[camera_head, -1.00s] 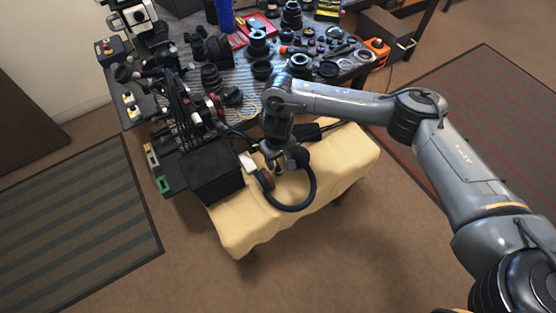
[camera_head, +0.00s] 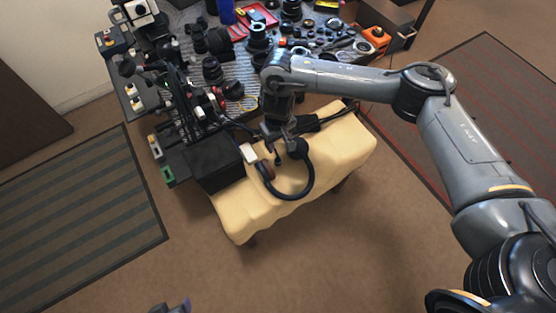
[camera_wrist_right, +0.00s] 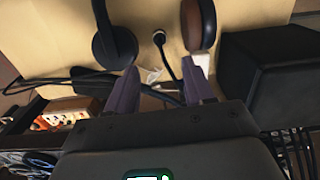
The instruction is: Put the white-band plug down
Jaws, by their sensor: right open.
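My right gripper (camera_head: 277,149) is open above the yellow cloth, between the two ear cups of the headphones (camera_head: 306,186). In the right wrist view its two purple fingers (camera_wrist_right: 160,70) stand apart with nothing gripped between them. A black cable plug (camera_wrist_right: 159,38) with a pale ring lies on the cloth just beyond the fingertips, and its cable runs back between the fingers. In the head view the plug (camera_head: 278,161) is a small dark spot below the gripper. A part of my left gripper (camera_head: 172,306) shows at the bottom edge; its jaws cannot be made out.
A black box (camera_head: 213,161) stands on the left of the cloth-covered table (camera_head: 236,222). A small white object (camera_head: 249,152) sits beside the wooden ear cup. The bench behind is crowded with lenses and tools. The cloth's right end is fairly clear.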

